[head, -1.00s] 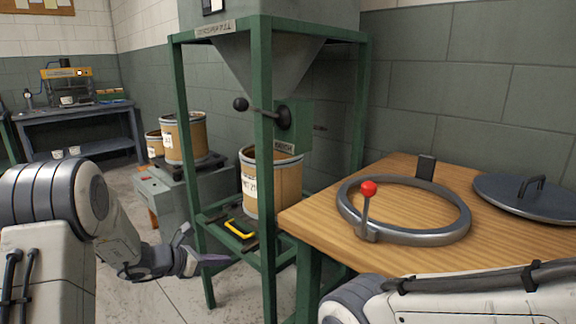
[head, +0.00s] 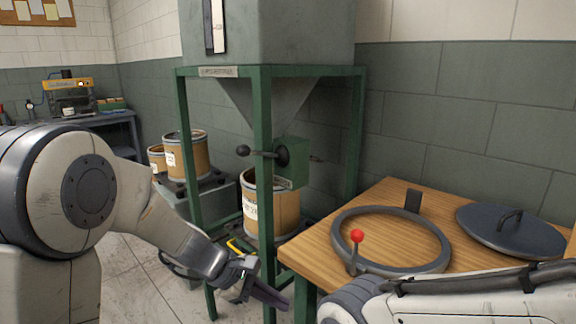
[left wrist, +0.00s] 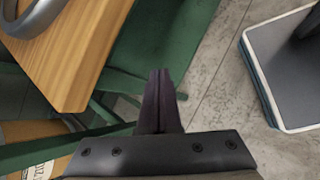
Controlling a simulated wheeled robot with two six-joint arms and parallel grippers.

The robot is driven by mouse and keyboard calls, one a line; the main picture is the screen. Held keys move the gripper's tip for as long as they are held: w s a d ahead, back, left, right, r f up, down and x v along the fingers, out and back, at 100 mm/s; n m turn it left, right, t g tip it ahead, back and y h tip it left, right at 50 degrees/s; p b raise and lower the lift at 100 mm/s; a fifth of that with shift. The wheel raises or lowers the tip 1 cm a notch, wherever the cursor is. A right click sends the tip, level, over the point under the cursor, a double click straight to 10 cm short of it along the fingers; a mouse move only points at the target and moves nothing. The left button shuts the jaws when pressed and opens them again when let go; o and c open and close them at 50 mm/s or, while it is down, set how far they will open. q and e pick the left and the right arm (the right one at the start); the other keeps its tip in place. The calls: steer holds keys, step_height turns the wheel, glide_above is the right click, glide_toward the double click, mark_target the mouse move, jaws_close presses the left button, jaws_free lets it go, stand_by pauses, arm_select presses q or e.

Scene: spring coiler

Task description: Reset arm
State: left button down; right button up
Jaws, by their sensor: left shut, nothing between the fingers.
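My left gripper (head: 270,294) is in the head view at lower centre, in front of the green hopper stand's front leg and left of the wooden table. Its fingers are closed together and empty.
The green hopper stand (head: 264,200) holds a drum (head: 270,205) under its spout. The wooden table (head: 318,243) carries a clamp ring with a red-knobbed lever (head: 357,237) and a grey lid (head: 512,232). Drums (head: 186,157) stand behind left. Bare floor (head: 126,262) shows at lower left.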

arm_select(q)
steer(key=s+d+r+m+g+y+p, duration=0.35)
steer(key=s+r+m+p, duration=0.6)
steer(key=s+r, duration=0.35)
steer(key=s+a+r+m+t+y+p, duration=0.1)
steer(key=s+a+r+m+y+p, duration=0.1)
steer(key=s+a+r+m+p, duration=0.1)
steer(key=s+a+r+m+t+y+p, duration=0.1)
steer(key=s+a+r+m+y+p, duration=0.1)
steer(key=s+r+m+p, duration=0.3)
steer(key=s+a+m, duration=0.1)
steer(key=m, duration=0.3)
steer(key=shift+s, duration=0.4)
arm_select(e)
step_height(320, 180, up, 20)
steer(key=shift+r, duration=0.15)
